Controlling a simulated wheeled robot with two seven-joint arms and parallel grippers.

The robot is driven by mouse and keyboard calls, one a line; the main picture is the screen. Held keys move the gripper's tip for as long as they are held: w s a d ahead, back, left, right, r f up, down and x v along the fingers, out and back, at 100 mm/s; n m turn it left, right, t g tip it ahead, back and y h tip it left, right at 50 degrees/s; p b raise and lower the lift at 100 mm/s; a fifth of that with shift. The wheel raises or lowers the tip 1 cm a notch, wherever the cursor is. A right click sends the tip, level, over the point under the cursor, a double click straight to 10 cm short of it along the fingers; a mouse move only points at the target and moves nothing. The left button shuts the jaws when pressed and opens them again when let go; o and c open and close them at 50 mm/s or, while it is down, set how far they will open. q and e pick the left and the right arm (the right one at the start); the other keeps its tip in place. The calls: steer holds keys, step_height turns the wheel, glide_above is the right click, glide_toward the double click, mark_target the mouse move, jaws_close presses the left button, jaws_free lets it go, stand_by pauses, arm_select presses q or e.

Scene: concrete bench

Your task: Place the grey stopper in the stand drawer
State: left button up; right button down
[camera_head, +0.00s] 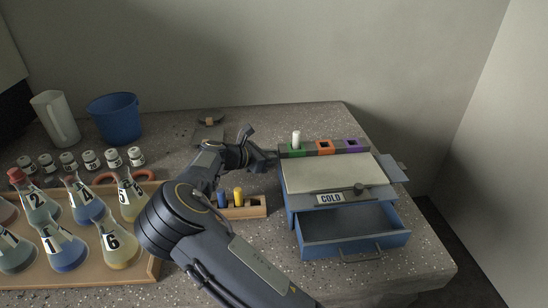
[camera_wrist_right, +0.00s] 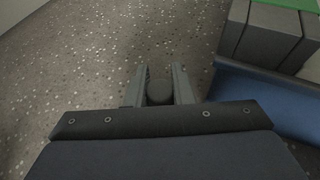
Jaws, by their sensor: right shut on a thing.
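My right gripper (camera_head: 258,146) is in the head view, above the bench just left of the stand. In the right wrist view my right gripper (camera_wrist_right: 158,84) is shut on the grey stopper (camera_wrist_right: 159,93), a dark rounded piece between its fingers. The stopper cannot be made out in the head view. The blue stand (camera_head: 289,203) has a pale top and a COLD label. Its drawer (camera_head: 330,250) is pulled out at the front and looks empty. The stand's blue side (camera_wrist_right: 262,88) shows right of the gripper in the wrist view. My left gripper is out of view.
A rack with green, orange and purple blocks (camera_head: 325,148) lines the stand's back; a white piece stands in the green one. A wooden holder (camera_head: 252,208) sits left of the drawer. A tray (camera_head: 150,268) of flasks, several jars (camera_head: 90,160) and a blue bucket (camera_head: 115,118) are left.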

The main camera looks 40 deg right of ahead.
steer(key=shift+r, duration=0.1)
steer(key=c, duration=1.3)
jaws_free()
steer(key=shift+o, duration=0.2)
